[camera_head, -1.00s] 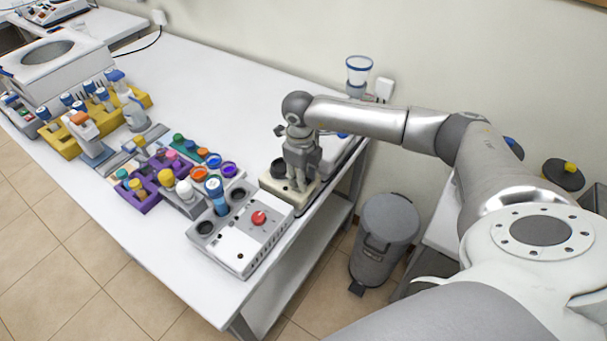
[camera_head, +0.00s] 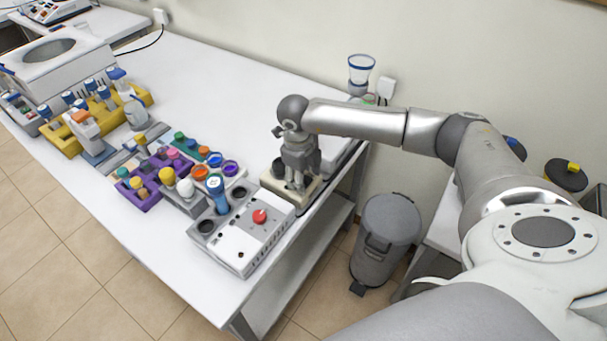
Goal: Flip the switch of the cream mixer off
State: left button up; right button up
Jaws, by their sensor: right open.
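The cream mixer (camera_head: 276,190) is a small cream-coloured block with a dark round cup on top. It stands near the right edge of the white table. My right gripper (camera_head: 298,184) points down over the right part of the mixer, with its fingertips at or just above its top. The gripper is open and holds nothing that I can see. The fingers hide the mixer's switch, and I cannot tell whether they touch it. My left gripper is not in view.
A white-grey device (camera_head: 240,240) with a red knob and a blue-capped tube stands in front of the mixer. Coloured-cap vials in a purple rack (camera_head: 143,201) are to the left. A grey bin (camera_head: 388,235) stands on the floor at right.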

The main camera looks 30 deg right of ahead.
notch_tip(320, 180, up, 12)
jog(key=a, duration=0.1)
jog(key=shift+s+a, duration=0.25)
jog(key=shift+s, duration=0.1)
jog(key=shift+f, duration=0.1)
